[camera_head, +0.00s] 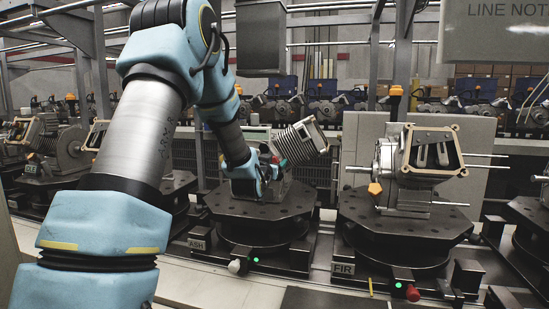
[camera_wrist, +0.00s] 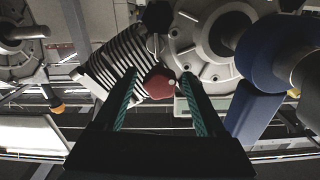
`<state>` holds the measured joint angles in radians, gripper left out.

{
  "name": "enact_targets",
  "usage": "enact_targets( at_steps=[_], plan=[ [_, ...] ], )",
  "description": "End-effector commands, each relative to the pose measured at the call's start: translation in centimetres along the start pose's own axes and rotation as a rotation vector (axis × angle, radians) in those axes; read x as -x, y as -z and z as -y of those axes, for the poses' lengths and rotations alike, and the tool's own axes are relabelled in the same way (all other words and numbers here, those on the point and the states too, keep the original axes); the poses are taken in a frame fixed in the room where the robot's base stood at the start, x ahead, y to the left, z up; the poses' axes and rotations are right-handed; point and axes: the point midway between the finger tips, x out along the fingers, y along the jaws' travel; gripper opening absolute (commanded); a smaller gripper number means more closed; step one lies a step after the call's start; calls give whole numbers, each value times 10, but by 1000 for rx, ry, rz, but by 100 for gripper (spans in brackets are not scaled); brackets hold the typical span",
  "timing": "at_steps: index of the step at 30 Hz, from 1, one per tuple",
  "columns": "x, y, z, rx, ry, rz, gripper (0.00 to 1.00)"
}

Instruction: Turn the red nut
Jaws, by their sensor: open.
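The red nut (camera_wrist: 159,83) is a faceted red piece in the middle of the wrist view, in front of the ribbed grey casing (camera_wrist: 120,60) of a machine part. My gripper (camera_wrist: 158,75) is open, with one green-ridged finger on each side of the nut; a gap shows on both sides, and I cannot tell the depth. In the head view my gripper (camera_head: 275,161) is at the part on the dark turntable labelled ASH (camera_head: 197,244). Only a small bit of red (camera_head: 283,163) shows there; my arm hides most of that part.
To the right, a turntable labelled FIR (camera_head: 342,268) bears a grey housing (camera_head: 430,150) with an orange nut (camera_head: 375,189) and long rods sticking out. A blue cylindrical piece (camera_wrist: 268,55) is close on the right in the wrist view. More fixtures stand to the left.

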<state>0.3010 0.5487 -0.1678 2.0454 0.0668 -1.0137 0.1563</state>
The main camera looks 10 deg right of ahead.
Motion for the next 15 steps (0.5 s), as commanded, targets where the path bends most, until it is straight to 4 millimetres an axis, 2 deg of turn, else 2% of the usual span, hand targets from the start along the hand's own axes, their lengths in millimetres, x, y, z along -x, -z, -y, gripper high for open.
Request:
enact_targets(
  at_steps=[4, 13, 15],
  plan=[
    [-11, 0, 0, 0, 0, 0, 73],
    [-12, 0, 0, 0, -1, 1, 73],
    [-12, 0, 0, 0, 0, 1, 66]
  ],
)
